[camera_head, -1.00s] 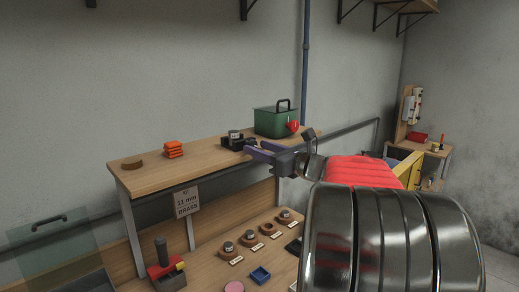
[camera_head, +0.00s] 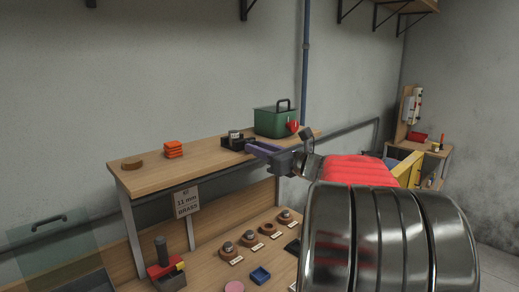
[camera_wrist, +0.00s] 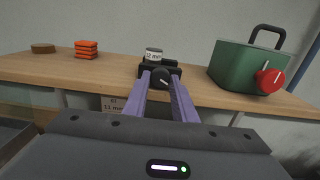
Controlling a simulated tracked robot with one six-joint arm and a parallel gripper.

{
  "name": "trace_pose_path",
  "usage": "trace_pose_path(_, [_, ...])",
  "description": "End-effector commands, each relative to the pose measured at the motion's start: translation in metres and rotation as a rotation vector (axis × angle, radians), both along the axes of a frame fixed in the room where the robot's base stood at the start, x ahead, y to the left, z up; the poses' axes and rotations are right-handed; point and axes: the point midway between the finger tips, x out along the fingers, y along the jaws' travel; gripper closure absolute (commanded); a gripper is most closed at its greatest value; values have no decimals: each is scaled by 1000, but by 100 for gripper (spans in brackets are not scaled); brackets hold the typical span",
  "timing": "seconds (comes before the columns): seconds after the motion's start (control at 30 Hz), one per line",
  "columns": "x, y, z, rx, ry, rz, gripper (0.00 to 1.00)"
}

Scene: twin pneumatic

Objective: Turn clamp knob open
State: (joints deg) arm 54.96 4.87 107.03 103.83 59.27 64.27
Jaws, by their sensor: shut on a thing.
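The clamp (camera_head: 236,141) is a dark block on the wooden upper shelf, with a small cylinder labelled 12 mm (camera_wrist: 153,54) standing in it. Its dark round knob (camera_wrist: 160,77) faces the front and carries a pale mark. My gripper (camera_head: 250,147) reaches in from the right along the shelf's front edge. In the wrist view its two purple fingers (camera_wrist: 160,84) lie on either side of the knob and are shut on it. The knob is hidden behind the fingers in the head view.
Orange blocks (camera_head: 173,149) and a brown disc (camera_head: 132,163) are to the left.

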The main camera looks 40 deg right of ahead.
Motion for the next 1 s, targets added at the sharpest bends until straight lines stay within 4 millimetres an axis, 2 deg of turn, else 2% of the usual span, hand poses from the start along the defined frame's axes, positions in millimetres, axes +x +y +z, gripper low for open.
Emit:
trace_pose_path(0.43, [0,0,0,-129,-4,0,98])
trace_pose_path(0.73, [0,0,0,-138,-4,0,98])
trace_pose_path(0.77, [0,0,0,-138,-4,0,73])
trace_pose_path(1.0, [0,0,0,-137,-4,0,57])
